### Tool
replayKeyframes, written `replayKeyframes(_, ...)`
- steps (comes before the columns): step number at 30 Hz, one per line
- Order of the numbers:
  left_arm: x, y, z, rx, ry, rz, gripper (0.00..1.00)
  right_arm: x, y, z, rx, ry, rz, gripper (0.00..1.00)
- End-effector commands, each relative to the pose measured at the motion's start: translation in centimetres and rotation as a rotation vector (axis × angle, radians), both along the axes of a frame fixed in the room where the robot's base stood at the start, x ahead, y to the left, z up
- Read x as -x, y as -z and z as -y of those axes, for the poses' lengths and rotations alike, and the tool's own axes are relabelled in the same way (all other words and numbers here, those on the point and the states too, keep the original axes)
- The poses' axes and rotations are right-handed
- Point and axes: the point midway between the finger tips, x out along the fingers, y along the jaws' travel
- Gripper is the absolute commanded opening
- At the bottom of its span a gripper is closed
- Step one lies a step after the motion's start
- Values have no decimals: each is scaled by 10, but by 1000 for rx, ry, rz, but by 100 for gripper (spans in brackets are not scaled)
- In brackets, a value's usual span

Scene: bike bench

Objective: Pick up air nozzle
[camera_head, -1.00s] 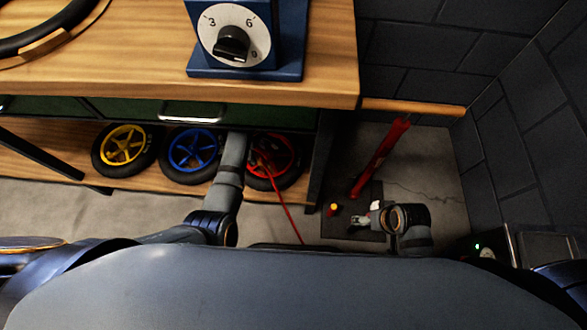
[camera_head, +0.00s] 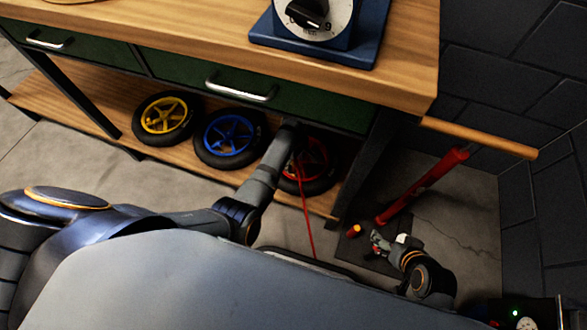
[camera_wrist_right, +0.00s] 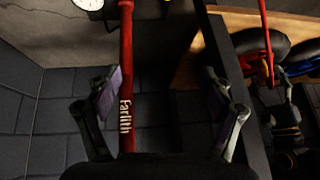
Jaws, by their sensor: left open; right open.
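A red floor pump (camera_head: 425,187) leans beside the bench's right end. In the right wrist view its red barrel (camera_wrist_right: 126,75), marked "Farlith", shows between my right fingers. My right gripper (camera_head: 380,242) is open and empty near the pump's foot; its spread fingers show in the right wrist view (camera_wrist_right: 165,90). I cannot clearly make out the air nozzle. A small orange-yellow piece (camera_head: 355,230) is by the pump's foot.
A blue wheel (camera_head: 228,138) and a yellow wheel (camera_head: 165,115) lie on the low wooden shelf (camera_head: 95,108). The bench top (camera_head: 200,35) overhangs them. A dark block wall (camera_head: 480,80) closes the right side. A gauge (camera_wrist_right: 88,4) shows in the right wrist view.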

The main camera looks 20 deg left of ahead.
Motion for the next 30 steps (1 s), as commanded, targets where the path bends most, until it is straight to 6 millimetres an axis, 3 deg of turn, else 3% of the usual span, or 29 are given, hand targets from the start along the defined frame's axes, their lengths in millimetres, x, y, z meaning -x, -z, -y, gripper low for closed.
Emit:
replayKeyframes(3, 0, 6, 0, 0, 0, 0, 55, -26, -17, 2, 6, 9, 114, 81)
replayKeyframes(9, 0, 13, 0, -1, 0, 1, 55, -58, -44, 5, 12, 23, 271, 81)
replayKeyframes(20, 0, 15, 0, 0, 0, 1, 55, -67, -55, 6, 14, 27, 323, 81)
replayKeyframes(30, 0, 15, 0, 0, 0, 1, 10, -68, -59, 1, 23, 26, 325, 81)
